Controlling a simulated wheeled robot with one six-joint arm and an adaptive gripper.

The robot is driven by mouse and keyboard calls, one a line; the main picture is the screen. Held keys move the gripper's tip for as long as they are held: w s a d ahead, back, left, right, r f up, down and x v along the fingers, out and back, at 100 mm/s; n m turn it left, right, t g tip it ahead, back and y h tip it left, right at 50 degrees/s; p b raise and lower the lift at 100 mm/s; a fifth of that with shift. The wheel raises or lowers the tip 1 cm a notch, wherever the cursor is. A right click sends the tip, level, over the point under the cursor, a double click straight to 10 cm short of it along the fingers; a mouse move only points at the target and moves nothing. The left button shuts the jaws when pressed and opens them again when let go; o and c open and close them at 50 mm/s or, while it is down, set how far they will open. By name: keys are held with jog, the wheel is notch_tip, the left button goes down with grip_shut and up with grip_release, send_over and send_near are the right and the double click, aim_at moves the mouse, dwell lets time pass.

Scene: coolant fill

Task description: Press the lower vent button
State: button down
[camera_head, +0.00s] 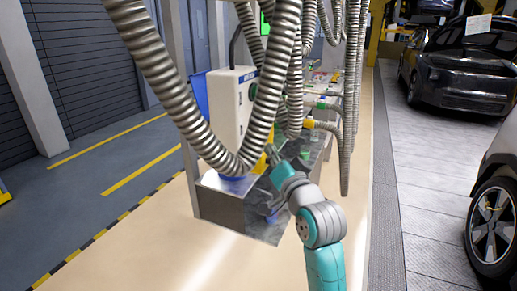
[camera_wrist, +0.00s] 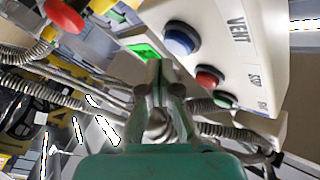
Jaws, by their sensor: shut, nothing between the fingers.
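A white control box (camera_head: 225,110) stands on the metal cart, partly hidden by hanging hoses. In the wrist view its panel (camera_wrist: 255,75) shows tilted, with the word VENT beside a large blue button (camera_wrist: 181,38). A red button (camera_wrist: 208,77) and a smaller green button (camera_wrist: 225,99) follow in line. I cannot tell which one is the lower vent button. My gripper (camera_head: 271,150) is shut and empty beside the box. In the wrist view my fingertips (camera_wrist: 161,64) show left of and below the blue button; I see no clear contact.
Thick ribbed hoses (camera_head: 270,85) hang around the box and close to my gripper. A metal cart (camera_head: 220,205) stands below. A black car (camera_head: 465,65) is at the right. The beige floor strip in front of the cart is clear.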

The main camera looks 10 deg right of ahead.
jog(key=shift+w+a, duration=0.25)
jog(key=shift+a, duration=0.1)
jog(key=shift+w+a, duration=0.3)
jog(key=shift+a, duration=0.1)
dwell(1.1)
dwell(0.3)
jog(key=shift+s+d, duration=0.55)
jog(key=shift+d, duration=0.2)
jog(key=s+d, duration=0.1)
jog(key=d, duration=0.1)
jog(key=s+d, duration=0.2)
dwell(0.4)
jog(key=shift+f, duration=0.15)
dwell(0.4)
